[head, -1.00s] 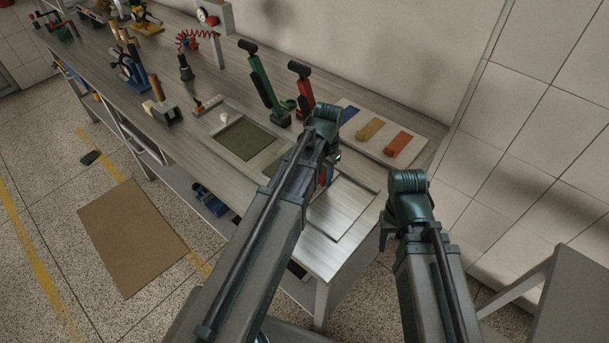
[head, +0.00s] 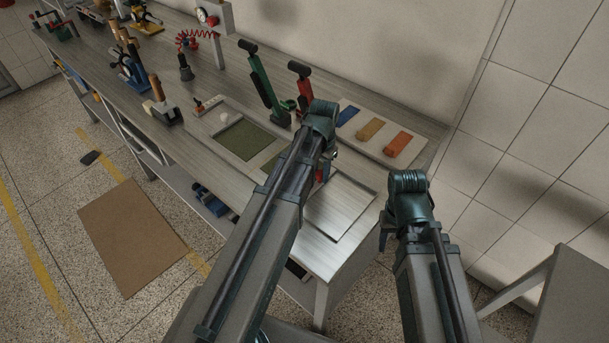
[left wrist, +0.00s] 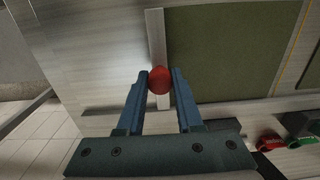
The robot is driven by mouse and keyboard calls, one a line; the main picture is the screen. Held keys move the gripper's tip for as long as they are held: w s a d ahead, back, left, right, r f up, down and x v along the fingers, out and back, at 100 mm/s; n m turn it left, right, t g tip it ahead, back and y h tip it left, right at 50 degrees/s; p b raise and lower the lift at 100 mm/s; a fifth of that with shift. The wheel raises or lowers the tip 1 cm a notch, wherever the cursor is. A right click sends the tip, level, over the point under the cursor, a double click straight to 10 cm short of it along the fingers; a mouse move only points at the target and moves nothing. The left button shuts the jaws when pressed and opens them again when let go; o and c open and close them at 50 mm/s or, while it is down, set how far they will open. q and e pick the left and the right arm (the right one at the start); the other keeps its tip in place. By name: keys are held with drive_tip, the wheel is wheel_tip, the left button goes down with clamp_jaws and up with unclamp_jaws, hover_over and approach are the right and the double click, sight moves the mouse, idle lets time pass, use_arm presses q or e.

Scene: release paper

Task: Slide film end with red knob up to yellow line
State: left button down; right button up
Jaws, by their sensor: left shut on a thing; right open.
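The red knob (left wrist: 159,80) stands between the fingertips of my left gripper (left wrist: 161,76), which is shut on it. A pale strip (left wrist: 156,30), the film end, runs under the knob along the edge of a dark green panel (left wrist: 208,50). In the head view my left arm hides part of the panel (head: 244,139), and only a bit of red shows by the left gripper (head: 325,171). My right gripper (head: 384,238) is open and empty, beside the bench's right end.
A green-handled tool (head: 262,80) and a red-handled tool (head: 302,88) stand behind the panel. A board with blue, tan and orange blocks (head: 398,143) lies at the back right. A wooden-handled tool (head: 160,105) stands at the left.

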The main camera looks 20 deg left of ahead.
use_arm(q)
drive_tip(key=shift+w+a, duration=0.35)
drive_tip(key=shift+a, duration=0.2)
idle(1.4)
drive_tip(key=shift+c, duration=2.4)
unclamp_jaws()
wheel_tip(320, 180, up, 14)
drive_tip(key=p, duration=1.3)
drive_tip(key=shift+f+p, duration=0.15)
drive_tip(key=shift+p, duration=0.25)
drive_tip(key=shift+d, duration=0.1)
